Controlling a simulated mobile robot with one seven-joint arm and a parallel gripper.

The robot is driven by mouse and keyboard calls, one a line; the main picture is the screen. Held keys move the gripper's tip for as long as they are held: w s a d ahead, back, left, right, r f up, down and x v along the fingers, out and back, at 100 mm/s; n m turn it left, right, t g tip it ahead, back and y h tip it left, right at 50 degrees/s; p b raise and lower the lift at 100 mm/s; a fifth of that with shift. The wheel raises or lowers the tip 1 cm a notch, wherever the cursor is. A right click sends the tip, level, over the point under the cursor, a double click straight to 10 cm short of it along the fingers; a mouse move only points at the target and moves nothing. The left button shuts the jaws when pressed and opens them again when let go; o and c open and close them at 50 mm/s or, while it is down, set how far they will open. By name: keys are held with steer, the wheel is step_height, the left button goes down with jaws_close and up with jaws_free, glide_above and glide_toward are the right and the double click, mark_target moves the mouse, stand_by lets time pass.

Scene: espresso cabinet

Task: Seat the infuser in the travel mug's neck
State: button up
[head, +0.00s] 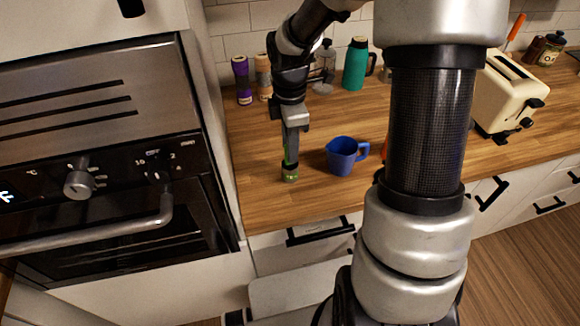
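My gripper (291,150) points down over the wooden counter, left of the blue jug. A small olive-green object (290,174) with a dark band shows right at its fingertips. I cannot tell whether it is held or stands on the counter, nor whether it is the infuser or part of the mug. A green strip shows beside the fingers, too small to make out. The finger gap is hidden. No infuser or travel mug can be named with certainty; a teal flask with a black handle (356,65) stands upright at the back.
A blue jug (342,156) stands close right of my gripper. A purple tumbler (242,82), an orange-brown one (264,77) and a glass press (324,68) stand at the back. A cream toaster (508,95) is right; an oven (100,170) is left. The counter's front left (262,205) is clear.

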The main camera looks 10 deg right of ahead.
jaws_close()
steer(key=shift+r, duration=0.1)
step_height(320, 180, up, 10)
steer(key=shift+f, duration=0.1)
stand_by(0.4)
